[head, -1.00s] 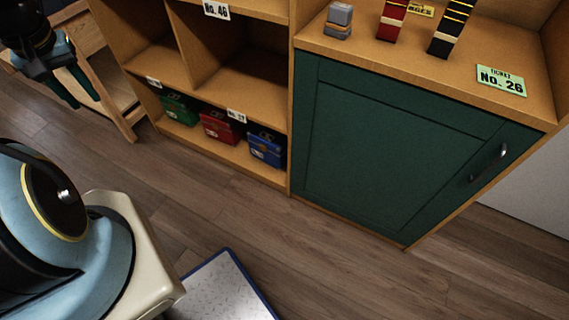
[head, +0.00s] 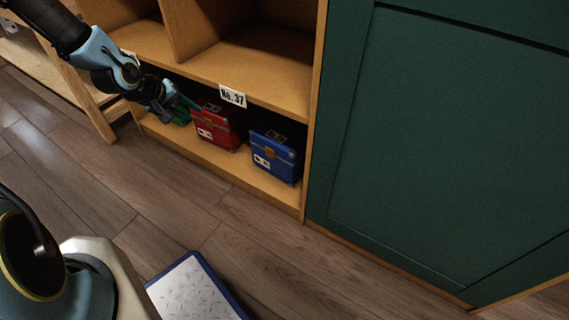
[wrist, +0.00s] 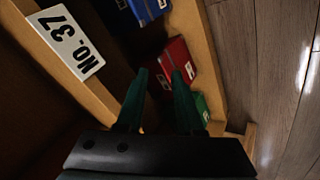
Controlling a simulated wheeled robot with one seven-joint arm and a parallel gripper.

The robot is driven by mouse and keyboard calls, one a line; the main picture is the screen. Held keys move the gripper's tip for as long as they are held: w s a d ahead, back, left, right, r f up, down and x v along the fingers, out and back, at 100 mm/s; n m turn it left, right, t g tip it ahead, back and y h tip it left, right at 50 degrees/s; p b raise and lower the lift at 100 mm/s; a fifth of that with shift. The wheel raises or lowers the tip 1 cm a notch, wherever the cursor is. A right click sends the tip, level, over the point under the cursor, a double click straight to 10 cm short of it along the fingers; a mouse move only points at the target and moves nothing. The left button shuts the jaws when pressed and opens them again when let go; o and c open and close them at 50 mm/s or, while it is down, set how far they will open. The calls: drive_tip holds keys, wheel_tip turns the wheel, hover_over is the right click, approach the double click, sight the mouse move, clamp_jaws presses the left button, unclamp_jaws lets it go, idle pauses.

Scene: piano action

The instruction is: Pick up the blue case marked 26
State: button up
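The blue case (head: 277,155) stands on the bottom shelf at its right end, with a white label on its front too small to read. It also shows at the top of the wrist view (wrist: 147,9), partly cut off. A red case (head: 218,127) stands to its left. In the wrist view the red case (wrist: 179,60) lies beyond my fingertips. My gripper (head: 186,106) is in front of the shelf at the red case's left, short of the blue case. In the wrist view my gripper (wrist: 160,78) is open, its fingers apart and nothing held.
A green case (wrist: 202,108) is mostly hidden behind my gripper in the head view. A shelf board with a No. 37 tag (head: 233,97) overhangs the cases. A green cabinet door (head: 440,140) closes off the right. A blue-edged white board (head: 195,290) lies on the floor.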

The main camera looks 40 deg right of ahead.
drive_tip(key=s+d+f+h+b, duration=0.2)
drive_tip(key=d+f+b, duration=0.3)
drive_tip(key=d+f, duration=0.3)
drive_tip(key=n+g+h+b, duration=0.2)
drive_tip(key=n+h+b, duration=0.1)
drive_tip(key=h+b, duration=0.15)
approach(283, 121)
drive_tip(key=shift+h, duration=0.35)
drive_tip(key=x, duration=0.2)
drive_tip(key=b+x, duration=0.1)
drive_tip(key=x, duration=0.2)
drive_tip(key=shift+s+f, duration=0.1)
drive_tip(key=shift+f, duration=0.15)
drive_tip(key=b+x, duration=0.3)
drive_tip(key=x, duration=0.1)
drive_tip(key=shift+d+f, duration=0.1)
drive_tip(key=shift+f, duration=0.2)
drive_tip(key=shift+d+f, duration=0.1)
drive_tip(key=shift+d, duration=0.55)
drive_tip(key=shift+c, duration=0.3)
clamp_jaws()
